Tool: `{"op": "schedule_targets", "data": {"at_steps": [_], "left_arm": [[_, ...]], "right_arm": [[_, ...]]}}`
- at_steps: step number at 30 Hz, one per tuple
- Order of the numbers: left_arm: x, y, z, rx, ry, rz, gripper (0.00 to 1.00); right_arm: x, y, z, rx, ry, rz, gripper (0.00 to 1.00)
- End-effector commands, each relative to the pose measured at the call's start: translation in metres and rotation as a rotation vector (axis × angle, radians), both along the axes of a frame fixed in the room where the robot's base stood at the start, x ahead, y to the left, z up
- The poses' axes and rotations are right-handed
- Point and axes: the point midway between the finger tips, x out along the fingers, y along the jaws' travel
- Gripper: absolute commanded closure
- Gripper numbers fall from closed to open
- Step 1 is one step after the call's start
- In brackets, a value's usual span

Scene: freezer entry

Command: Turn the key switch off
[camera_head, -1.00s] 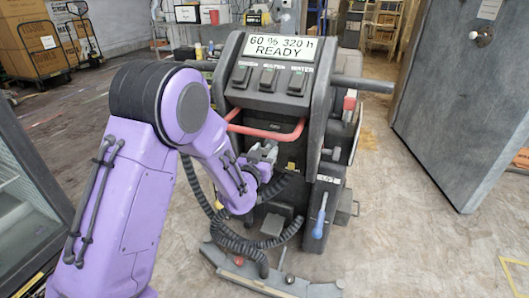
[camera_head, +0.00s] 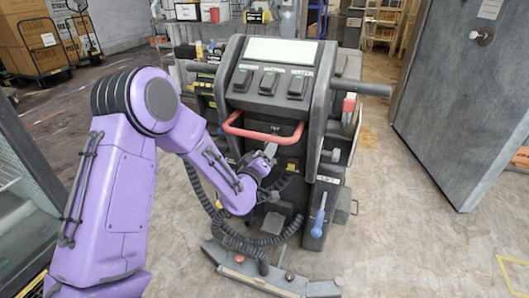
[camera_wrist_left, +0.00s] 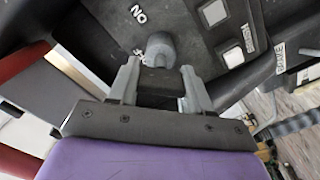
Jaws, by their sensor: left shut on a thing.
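The key switch (camera_wrist_left: 160,45) is a grey rounded piece on the machine's dark panel, with an upside-down ON label (camera_wrist_left: 138,14) and a partly hidden label beside it. The machine's display (camera_head: 284,51) is blank. My right gripper is not in view.
A blue-handled lever (camera_head: 319,218) and a ribbed hose (camera_head: 245,239) are at the machine's lower front. A big grey door (camera_head: 450,110) stands at the right. Boxes on a cart (camera_head: 30,45) are at the back left. Open floor lies right of the machine.

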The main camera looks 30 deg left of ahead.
Motion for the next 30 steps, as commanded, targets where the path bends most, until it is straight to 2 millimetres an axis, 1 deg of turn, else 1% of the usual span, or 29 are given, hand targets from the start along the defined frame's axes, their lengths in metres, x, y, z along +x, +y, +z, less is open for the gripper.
{"op": "schedule_targets", "data": {"at_steps": [9,18,24,30], "left_arm": [[-0.0001,0.0025,0.0004,-0.293,-0.074,0.005,0.81],[-0.0001,0.0032,-0.0011,-0.544,-0.134,0.005,0.81],[-0.0001,0.0031,-0.0017,-0.667,-0.163,0.006,0.81],[-0.0001,0.0030,-0.0019,-0.744,-0.182,0.005,0.81]], "right_arm": [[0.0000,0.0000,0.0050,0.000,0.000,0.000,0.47],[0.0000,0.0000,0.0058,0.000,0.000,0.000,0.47],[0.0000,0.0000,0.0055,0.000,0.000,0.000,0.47],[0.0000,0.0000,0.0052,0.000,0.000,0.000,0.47]]}}
